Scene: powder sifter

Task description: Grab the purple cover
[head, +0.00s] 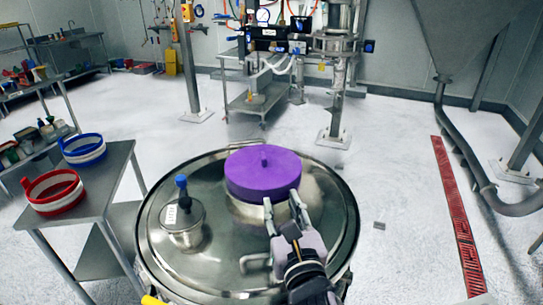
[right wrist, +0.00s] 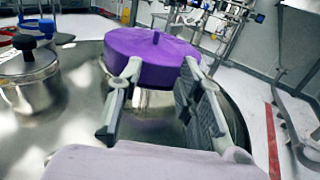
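The purple cover (head: 262,173) is a round disc with a small knob on top. It sits on a short metal neck on the round steel lid (head: 225,268) of a vessel. In the right wrist view the purple cover (right wrist: 152,48) is ahead, beyond the fingertips. My right gripper (head: 283,206) is at the near right side of the cover. In the right wrist view its fingers (right wrist: 163,70) are spread apart with nothing held between them. Whether a fingertip touches the cover's rim is unclear. My left gripper is not in view.
A smaller capped port (head: 182,222) with a blue knob stands on the lid, left of the cover. A metal side table (head: 95,205) holds a red-rimmed ring (head: 54,191) and a blue-rimmed ring (head: 83,149). The floor right of the vessel is mostly clear, with a red grating (head: 458,215).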

